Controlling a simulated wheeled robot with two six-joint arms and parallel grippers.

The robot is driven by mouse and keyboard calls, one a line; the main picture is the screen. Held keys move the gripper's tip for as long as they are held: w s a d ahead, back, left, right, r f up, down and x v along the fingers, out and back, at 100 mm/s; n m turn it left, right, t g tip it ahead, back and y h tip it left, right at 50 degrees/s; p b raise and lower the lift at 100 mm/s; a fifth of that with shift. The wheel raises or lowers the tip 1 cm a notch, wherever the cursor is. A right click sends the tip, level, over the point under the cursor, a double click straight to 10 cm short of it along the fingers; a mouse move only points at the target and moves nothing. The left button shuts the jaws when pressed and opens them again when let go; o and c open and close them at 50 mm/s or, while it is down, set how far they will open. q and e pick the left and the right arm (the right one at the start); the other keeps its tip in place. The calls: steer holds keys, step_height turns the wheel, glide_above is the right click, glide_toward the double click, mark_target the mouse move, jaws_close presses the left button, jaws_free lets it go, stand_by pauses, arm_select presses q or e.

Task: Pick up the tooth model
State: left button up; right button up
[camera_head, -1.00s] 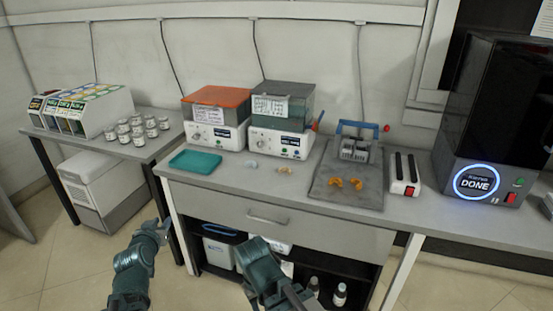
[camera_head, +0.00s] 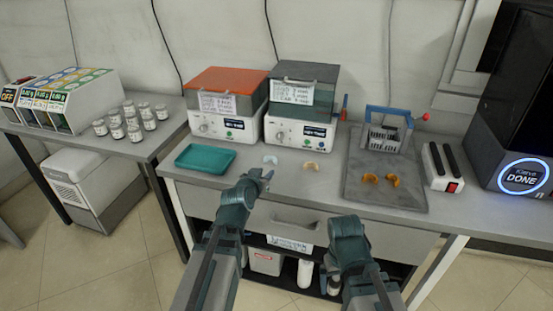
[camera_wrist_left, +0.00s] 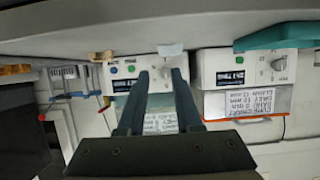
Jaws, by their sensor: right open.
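A small pale blue-white tooth model (camera_head: 270,159) lies on the grey bench, beside a beige one (camera_head: 311,166). Two orange ones (camera_head: 370,178) (camera_head: 393,180) lie on the grey tray to the right. My left gripper (camera_head: 264,174) is open and empty, just in front of the pale piece at the bench edge. In the left wrist view, which is upside down, the pale piece (camera_wrist_left: 170,50) shows just beyond the parted fingertips (camera_wrist_left: 160,73), with the beige piece (camera_wrist_left: 101,56) to its left. My right gripper (camera_head: 348,226) is low before the drawer; its fingers are hard to make out.
A teal tray (camera_head: 205,158) lies left of the pale piece. Two boxed machines (camera_head: 222,128) (camera_head: 300,132) stand behind. The grey tray (camera_head: 370,200) holds a blue-handled device (camera_head: 386,132). A drawer front (camera_head: 285,215) is below the bench edge.

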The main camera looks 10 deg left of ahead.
arm_select(q)
steer(key=b, duration=0.2)
glide_toward(275, 161)
steer(key=x, duration=0.3)
steer(key=shift+s+f, duration=0.1)
steer(key=shift+f, duration=0.25)
steer(key=shift+r+b+x, duration=0.1)
steer(key=shift+b+x, duration=0.4)
steer(key=shift+x, duration=0.95)
steer(key=shift+r+b+x, duration=0.15)
steer(key=shift+b+x, duration=0.35)
steer(key=shift+x, duration=0.95)
steer(key=shift+r, duration=0.1)
jaws_close()
